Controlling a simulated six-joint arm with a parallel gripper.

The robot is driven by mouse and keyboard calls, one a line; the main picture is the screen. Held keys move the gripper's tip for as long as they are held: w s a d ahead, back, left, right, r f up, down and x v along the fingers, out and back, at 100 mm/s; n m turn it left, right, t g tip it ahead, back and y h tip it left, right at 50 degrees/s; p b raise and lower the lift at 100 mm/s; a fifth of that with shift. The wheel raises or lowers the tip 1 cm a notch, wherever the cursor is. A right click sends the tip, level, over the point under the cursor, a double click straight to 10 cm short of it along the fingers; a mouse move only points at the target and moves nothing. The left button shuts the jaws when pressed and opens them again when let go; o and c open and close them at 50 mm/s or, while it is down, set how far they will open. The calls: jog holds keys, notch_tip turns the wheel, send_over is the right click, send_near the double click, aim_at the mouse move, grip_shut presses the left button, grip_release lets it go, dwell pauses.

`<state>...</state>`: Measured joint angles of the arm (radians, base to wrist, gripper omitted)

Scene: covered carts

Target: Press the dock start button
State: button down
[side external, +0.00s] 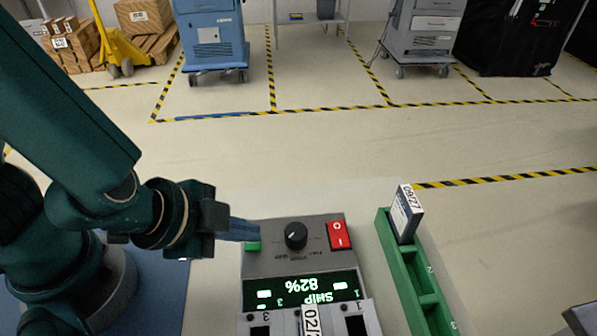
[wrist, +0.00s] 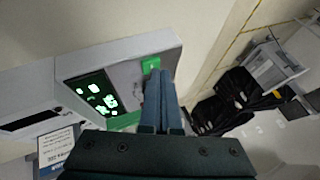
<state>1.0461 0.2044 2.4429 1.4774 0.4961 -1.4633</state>
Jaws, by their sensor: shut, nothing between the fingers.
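The dock (side external: 280,262) is a grey box with a lit display reading "SHIP 82%", upside down in the side view. A green button (side external: 252,246) sits at its left edge; it also shows in the wrist view (wrist: 150,64). My gripper (side external: 256,231) is shut and empty, its blue fingers together. Its fingertips (wrist: 158,80) are at the button and partly cover it in both views. I cannot tell whether they touch it or whether it is pushed in. A black knob (side external: 296,236) and a red rocker switch (side external: 339,235) are on the same panel, right of the fingers.
A green rack (side external: 420,285) with a labelled module (side external: 405,215) stands right of the dock. Light bays with numbered slots (side external: 310,318) adjoin the dock's near side. Behind, carts (side external: 212,35) stand on the floor amid yellow-black tape, well away from my arm.

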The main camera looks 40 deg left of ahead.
jog(key=shift+r, duration=0.8)
jog(key=shift+r, duration=0.15)
jog(key=shift+r, duration=2.35)
jog(key=shift+r, duration=0.1)
notch_tip(320, 180, up, 7)
send_over(247, 244)
